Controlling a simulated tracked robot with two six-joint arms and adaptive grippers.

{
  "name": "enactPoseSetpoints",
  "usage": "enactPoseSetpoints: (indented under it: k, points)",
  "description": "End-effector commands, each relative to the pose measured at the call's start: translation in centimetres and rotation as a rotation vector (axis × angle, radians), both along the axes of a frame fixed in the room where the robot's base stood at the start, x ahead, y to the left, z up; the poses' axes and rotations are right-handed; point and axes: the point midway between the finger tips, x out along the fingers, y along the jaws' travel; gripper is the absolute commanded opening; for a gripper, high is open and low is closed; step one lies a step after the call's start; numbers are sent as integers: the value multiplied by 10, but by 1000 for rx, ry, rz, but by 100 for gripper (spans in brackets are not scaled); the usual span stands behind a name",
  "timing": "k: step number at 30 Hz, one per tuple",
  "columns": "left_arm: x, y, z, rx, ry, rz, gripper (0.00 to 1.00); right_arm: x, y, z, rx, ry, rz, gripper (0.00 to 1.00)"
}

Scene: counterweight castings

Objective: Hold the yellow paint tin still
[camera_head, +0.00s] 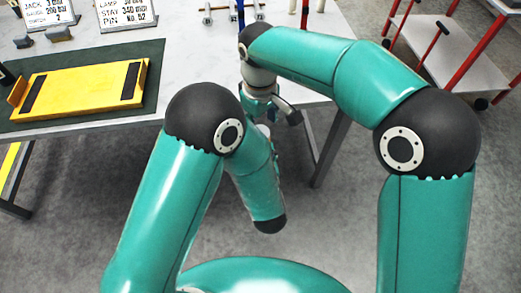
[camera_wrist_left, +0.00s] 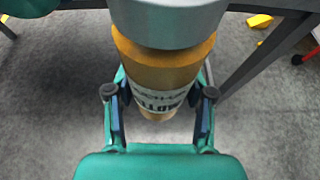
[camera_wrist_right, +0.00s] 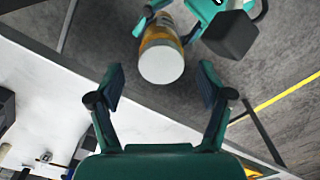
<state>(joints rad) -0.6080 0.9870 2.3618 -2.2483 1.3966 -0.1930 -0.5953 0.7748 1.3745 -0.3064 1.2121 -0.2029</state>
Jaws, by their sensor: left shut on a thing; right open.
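The yellow paint tin (camera_wrist_left: 165,68) is held in my left gripper (camera_wrist_left: 158,112), with a finger on each side of it. It has a pale label (camera_wrist_left: 157,98) with dark lettering and a light grey lid toward the camera. In the right wrist view the tin (camera_wrist_right: 161,62) shows its pale round lid, with the left gripper (camera_wrist_right: 165,22) around its far part. My right gripper (camera_wrist_right: 161,76) is open, its fingertips on either side of the lid in the picture and apart from it. In the head view, the right gripper (camera_head: 270,106) is near the table's front edge; my arms mostly hide the tin.
Two printed signs (camera_head: 125,12) stand behind. A red-framed shelf cart (camera_head: 455,40) is at the right. Open floor lies below the tin.

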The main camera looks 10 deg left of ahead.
Motion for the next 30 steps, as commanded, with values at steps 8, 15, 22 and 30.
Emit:
enactPoseSetpoints:
  k: [8, 15, 22, 30]
  points:
    - [0, 0, 1, 0, -3, 0, 0, 2, 1, 55, 3, -5, 0, 78]
    - [0, 0, 1, 0, -3, 0, 0, 2, 1, 92, 2, -3, 0, 78]
    - [0, 0, 1, 0, -3, 0, 0, 1, 0, 102, 1, -1, 1, 78]
    - [0, 0, 1, -1, -2, 0, 0, 1, 0, 102, 2, 0, 0, 78]
